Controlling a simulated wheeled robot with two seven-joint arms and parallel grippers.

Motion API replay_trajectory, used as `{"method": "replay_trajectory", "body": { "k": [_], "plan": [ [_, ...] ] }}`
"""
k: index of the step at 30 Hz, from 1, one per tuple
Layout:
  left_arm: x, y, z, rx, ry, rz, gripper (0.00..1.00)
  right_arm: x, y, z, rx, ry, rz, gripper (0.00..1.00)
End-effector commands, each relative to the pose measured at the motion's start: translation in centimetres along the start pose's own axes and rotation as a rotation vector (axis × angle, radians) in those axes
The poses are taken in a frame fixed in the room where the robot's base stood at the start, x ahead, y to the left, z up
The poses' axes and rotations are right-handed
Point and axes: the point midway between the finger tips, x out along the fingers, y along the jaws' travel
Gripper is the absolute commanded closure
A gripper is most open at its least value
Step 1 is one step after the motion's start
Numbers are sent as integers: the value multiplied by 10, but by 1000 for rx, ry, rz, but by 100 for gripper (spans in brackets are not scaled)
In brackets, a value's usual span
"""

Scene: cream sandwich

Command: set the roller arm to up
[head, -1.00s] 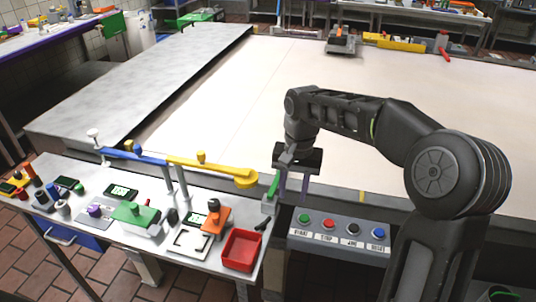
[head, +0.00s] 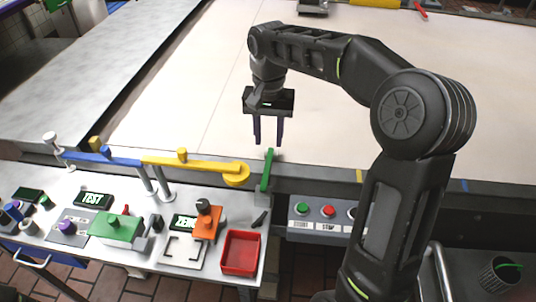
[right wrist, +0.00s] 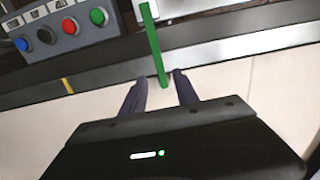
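A slim green lever (head: 266,172) stands at the belt's near edge, at the right end of the worktable, tilted slightly right. In the right wrist view the green bar (right wrist: 154,42) reaches down to a point between and just beyond the fingertips. A yellow arm with a round end (head: 205,165) and a blue arm (head: 100,157) lie level on posts to the left. I cannot tell for sure which part is the roller arm. My right gripper (head: 269,141) is open and empty, its fingers pointing down above the lever's top; it also shows in the right wrist view (right wrist: 159,85).
A button panel (head: 325,228) is right of the lever; it also shows in the right wrist view (right wrist: 65,25). A red tray (head: 240,253), an orange device (head: 206,226) and a green device (head: 116,228) stand on the worktable. The pale belt (head: 190,110) behind is clear nearby.

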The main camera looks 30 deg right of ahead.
Motion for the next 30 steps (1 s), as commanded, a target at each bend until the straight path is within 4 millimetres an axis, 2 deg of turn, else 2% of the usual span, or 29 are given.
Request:
{"method": "replay_trajectory", "body": {
  "k": [15,25,30],
  "plan": [
    [-7,2,1,-2,-2,-2,100,68,0,0,0,-2,1,64],
    [-7,2,1,-2,-2,-3,100,73,0,0,0,0,0,64],
    [-7,2,1,-2,-2,-2,100,72,0,0,0,0,0,77]
  ]
}}
